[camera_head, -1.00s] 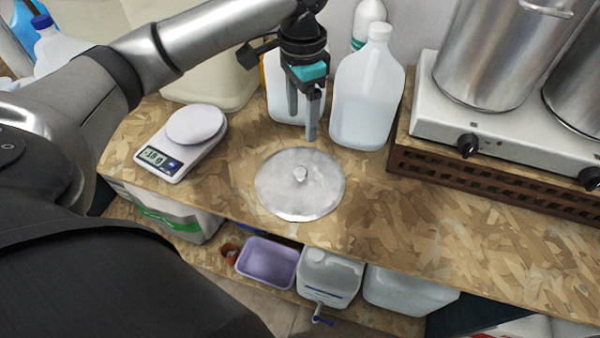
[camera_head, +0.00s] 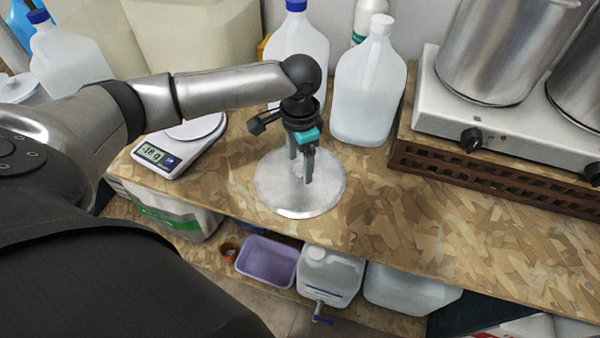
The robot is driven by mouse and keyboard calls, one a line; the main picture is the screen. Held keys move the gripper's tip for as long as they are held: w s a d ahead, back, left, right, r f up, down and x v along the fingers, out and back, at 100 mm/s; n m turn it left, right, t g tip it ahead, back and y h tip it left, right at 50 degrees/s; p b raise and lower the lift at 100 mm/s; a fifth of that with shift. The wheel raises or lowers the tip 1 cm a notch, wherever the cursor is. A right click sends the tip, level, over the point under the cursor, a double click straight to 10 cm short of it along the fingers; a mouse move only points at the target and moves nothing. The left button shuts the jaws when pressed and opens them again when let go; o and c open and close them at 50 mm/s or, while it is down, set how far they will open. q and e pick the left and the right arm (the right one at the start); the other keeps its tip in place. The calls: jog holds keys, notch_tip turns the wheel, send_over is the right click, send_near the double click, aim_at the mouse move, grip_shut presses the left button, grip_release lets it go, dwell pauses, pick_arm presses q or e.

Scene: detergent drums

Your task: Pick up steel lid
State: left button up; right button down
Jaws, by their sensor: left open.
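The steel lid (camera_head: 320,196) is a round, flat grey disc lying on the wood-chip board bench top near its front edge. My left gripper (camera_head: 301,177) points down over the middle of the lid with its two fingers apart. The lid's knob is mostly hidden, between or behind the fingers. I cannot tell whether the fingers touch the lid. My right gripper is not in view.
A digital scale (camera_head: 157,155) stands left of the lid, partly behind my arm. White jugs (camera_head: 364,95) stand behind it. A hot plate (camera_head: 440,113) with steel pots (camera_head: 495,50) is at the right on a brown crate (camera_head: 480,180). The bench (camera_head: 430,235) is clear right of the lid.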

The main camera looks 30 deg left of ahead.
pick_arm(q)
jog(key=shift+f, duration=0.3)
grip_shut()
dwell(0.5)
jog(key=shift+r, duration=0.1)
